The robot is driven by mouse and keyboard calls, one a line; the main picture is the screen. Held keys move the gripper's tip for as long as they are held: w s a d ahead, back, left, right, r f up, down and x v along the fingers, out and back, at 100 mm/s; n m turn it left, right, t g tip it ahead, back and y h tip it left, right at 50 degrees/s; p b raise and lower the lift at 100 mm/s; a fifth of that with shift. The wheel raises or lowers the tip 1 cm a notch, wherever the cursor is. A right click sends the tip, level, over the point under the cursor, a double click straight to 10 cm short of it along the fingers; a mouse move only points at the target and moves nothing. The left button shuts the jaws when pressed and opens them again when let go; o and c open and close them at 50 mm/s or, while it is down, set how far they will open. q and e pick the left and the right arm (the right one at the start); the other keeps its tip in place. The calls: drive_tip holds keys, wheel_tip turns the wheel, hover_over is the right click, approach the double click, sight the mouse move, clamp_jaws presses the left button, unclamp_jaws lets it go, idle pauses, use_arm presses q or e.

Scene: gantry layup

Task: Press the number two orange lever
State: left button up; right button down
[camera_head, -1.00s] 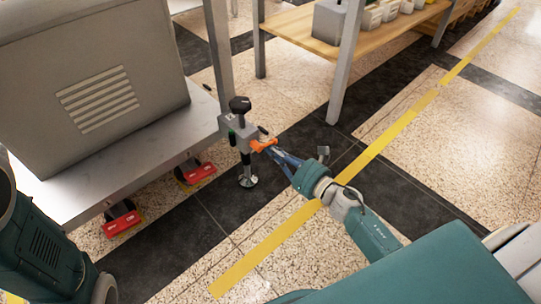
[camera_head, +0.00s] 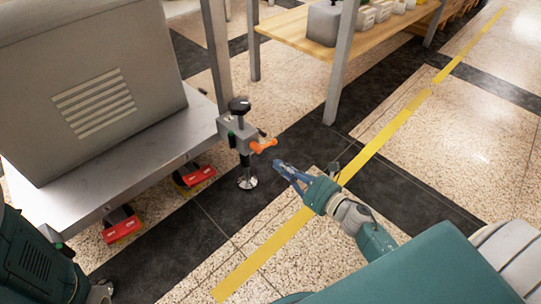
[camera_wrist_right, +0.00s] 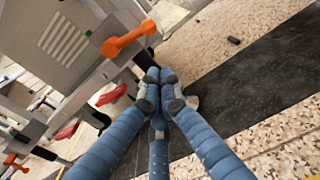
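An orange lever (camera_head: 263,146) sticks out to the right from a grey block (camera_head: 236,133) with a black knob on top, mounted at the corner of the metal bench. My right gripper (camera_head: 279,167) is a short way below and right of the lever, apart from it. Its blue fingertips meet with nothing between them. In the right wrist view the lever (camera_wrist_right: 128,39) lies above and left of the closed fingertips (camera_wrist_right: 161,78). A second orange lever (camera_wrist_right: 15,162) shows at the lower left of that view. No lever number is readable. My left gripper is not visible.
The metal bench (camera_head: 120,165) carries a grey vented housing (camera_head: 95,100). Red-topped feet (camera_head: 122,229) stand below it. A wooden shelf table (camera_head: 290,28) with grey legs is behind. Open floor with a yellow line (camera_head: 395,120) lies to the right.

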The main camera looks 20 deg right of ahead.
drive_tip(key=shift+p+v, duration=0.4)
drive_tip(key=shift+v, duration=1.25)
